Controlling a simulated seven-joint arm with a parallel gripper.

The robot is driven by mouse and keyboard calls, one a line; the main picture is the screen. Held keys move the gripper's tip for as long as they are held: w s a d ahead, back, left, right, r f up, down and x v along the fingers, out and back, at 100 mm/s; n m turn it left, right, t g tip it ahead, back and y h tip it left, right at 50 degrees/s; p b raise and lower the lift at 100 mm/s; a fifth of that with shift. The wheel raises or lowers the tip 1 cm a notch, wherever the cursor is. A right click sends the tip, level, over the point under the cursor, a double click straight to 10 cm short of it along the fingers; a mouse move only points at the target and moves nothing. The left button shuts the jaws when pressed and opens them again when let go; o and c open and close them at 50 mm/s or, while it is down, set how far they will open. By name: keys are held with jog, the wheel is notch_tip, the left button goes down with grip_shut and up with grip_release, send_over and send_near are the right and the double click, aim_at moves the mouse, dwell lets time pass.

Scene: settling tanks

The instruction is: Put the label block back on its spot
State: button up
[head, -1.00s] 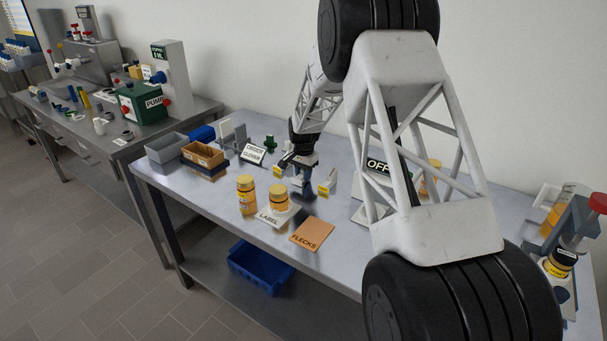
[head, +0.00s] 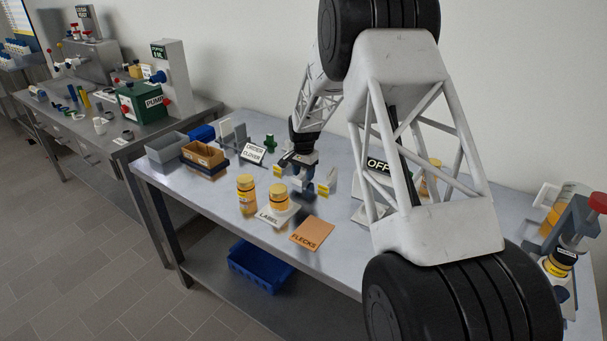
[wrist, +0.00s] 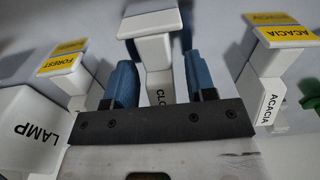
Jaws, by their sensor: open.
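In the wrist view, a white block with a wide cap (wrist: 153,48) and lettering starting "CLO" stands beyond my gripper (wrist: 160,85). Its lettered lower part shows in the gap between the two blue fingers, which are apart; I cannot tell how deep it sits between them. A FOREST block (wrist: 62,60) with a yellow top stands to the left, and an ACACIA block (wrist: 285,42) to the right. In the head view, my gripper (head: 298,182) is low over the table among these blocks. The block's spot cannot be told apart.
A LAMP block (wrist: 35,130) is close at the wrist view's left. In the head view, an ORDER CLOVER sign (head: 253,154) stands left of my gripper. Amber jars (head: 246,194), a LABEL mat (head: 270,217) and an orange FLECKS mat (head: 312,236) lie in front.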

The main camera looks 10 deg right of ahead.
aim_at(304, 170)
notch_tip(304, 170, up, 12)
dwell(0.6)
jog(key=shift+f, duration=0.1)
dwell(0.4)
jog(key=s+r+n, duration=0.1)
jog(key=s+r, duration=0.4)
jog(key=s, duration=0.4)
jog(key=s+r+n+t, duration=0.1)
jog(key=s+r+n, duration=0.1)
jog(key=s+r, duration=0.6)
jog(key=s+r+n, duration=0.1)
jog(key=s+r, duration=0.2)
jog(key=s, duration=0.8)
jog(key=s+a+f+n+t, duration=0.1)
jog(key=s+n, duration=0.3)
jog(key=s, duration=2.7)
jog(key=shift+f+n+t, duration=0.3)
jog(key=shift+f+n, duration=0.1)
jog(key=shift+f, duration=0.2)
